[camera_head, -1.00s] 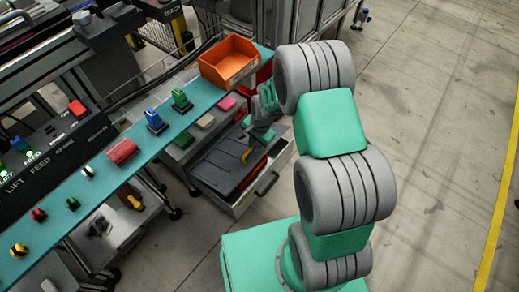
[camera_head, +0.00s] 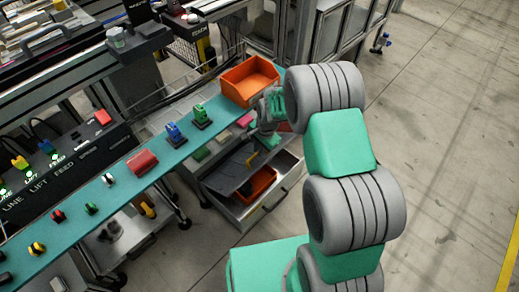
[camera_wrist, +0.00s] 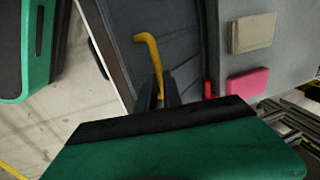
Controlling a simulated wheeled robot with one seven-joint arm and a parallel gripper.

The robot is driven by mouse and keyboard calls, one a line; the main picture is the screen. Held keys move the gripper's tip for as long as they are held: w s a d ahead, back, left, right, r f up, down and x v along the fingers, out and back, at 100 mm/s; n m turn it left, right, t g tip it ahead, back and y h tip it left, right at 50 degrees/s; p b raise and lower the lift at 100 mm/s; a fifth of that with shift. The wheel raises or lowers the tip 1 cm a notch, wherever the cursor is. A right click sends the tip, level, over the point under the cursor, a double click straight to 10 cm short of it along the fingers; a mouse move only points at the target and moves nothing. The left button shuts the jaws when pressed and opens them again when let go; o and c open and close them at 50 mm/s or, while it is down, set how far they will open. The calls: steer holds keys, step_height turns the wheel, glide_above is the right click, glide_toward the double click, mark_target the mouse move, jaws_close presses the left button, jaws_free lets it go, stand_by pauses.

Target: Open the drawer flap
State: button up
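The dark grey drawer flap (camera_head: 232,170) is tilted up over the open drawer (camera_head: 283,196) in the head view. A yellow handle (camera_head: 252,160) stands on it. In the wrist view the flap (camera_wrist: 188,45) fills the middle, and the bent yellow handle (camera_wrist: 152,55) runs down between the two black fingers. My gripper (camera_wrist: 160,93) appears shut on the handle's lower end; the contact is partly hidden by the gripper body. In the head view my gripper (camera_head: 268,138) is just above the handle, partly hidden by my arm.
An orange bin (camera_head: 262,184) shows inside the drawer beneath the flap. Another orange bin (camera_head: 250,82) stands on the teal shelf (camera_head: 110,182) above. A pink block (camera_wrist: 247,81) and a beige block (camera_wrist: 253,32) lie beside the flap. Open floor lies to the right.

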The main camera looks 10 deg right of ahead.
steer(key=o, duration=0.5)
steer(key=r, duration=0.2)
steer(key=s+r+p, duration=0.1)
steer(key=r, duration=0.2)
steer(key=d+r+p, duration=0.1)
steer(key=r, duration=0.1)
steer(key=shift+s+r, duration=0.2)
steer(key=shift+r, duration=0.15)
